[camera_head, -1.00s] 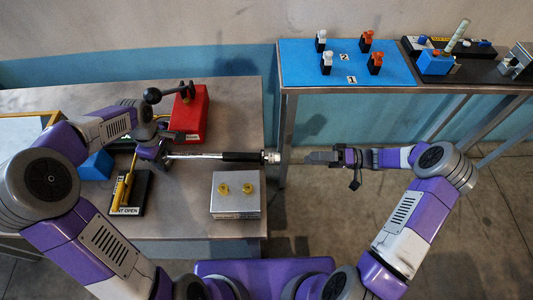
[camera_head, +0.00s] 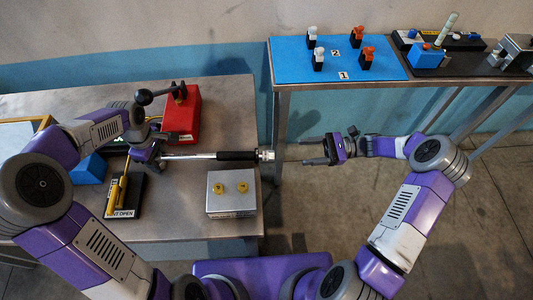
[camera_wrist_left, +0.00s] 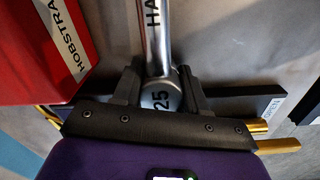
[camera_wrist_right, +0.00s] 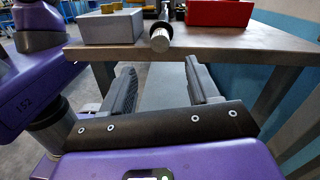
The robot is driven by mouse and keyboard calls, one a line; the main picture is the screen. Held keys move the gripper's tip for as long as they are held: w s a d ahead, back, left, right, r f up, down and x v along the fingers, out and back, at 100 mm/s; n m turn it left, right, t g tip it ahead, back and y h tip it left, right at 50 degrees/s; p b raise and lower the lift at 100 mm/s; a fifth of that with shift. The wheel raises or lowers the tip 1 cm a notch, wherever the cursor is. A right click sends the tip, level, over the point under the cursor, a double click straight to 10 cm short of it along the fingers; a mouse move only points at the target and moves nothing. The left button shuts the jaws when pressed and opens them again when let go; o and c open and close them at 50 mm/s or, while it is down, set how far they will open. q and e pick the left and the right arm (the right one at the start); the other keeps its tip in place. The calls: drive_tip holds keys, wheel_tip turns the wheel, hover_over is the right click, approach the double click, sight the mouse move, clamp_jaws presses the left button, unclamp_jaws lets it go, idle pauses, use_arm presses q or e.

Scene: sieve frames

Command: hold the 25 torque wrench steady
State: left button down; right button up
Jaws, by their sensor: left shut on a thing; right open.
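The torque wrench (camera_head: 198,156) is a long silver shaft with a black grip and a silver end, held level over the left table. My left gripper (camera_wrist_left: 160,90) is shut on its head, which is marked 25 in the left wrist view. The wrench's silver end (camera_head: 266,155) reaches past the table's right edge and points at my right gripper. My right gripper (camera_head: 318,154) is open and empty, a short gap to the right of that end. In the right wrist view the wrench end (camera_wrist_right: 160,40) shows beyond and between the open fingers.
On the left table (camera_head: 240,100) are a red box (camera_head: 183,118), a grey block with two yellow knobs (camera_head: 231,202) and a black stand with a yellow lever (camera_head: 124,197). A blue mat (camera_head: 290,65) with small pegs lies on the right table. The floor between the tables is clear.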

sight(271, 155)
drive_tip(key=a+m, duration=0.3)
drive_tip(key=a, duration=0.1)
drive_tip(key=a+m, duration=0.7)
drive_tip(key=a, duration=0.1)
drive_tip(key=shift+s+r, duration=0.2)
drive_tip(key=shift+s, duration=0.1)
idle(0.3)
drive_tip(key=c, duration=1)
drive_tip(key=shift+c, duration=0.2)
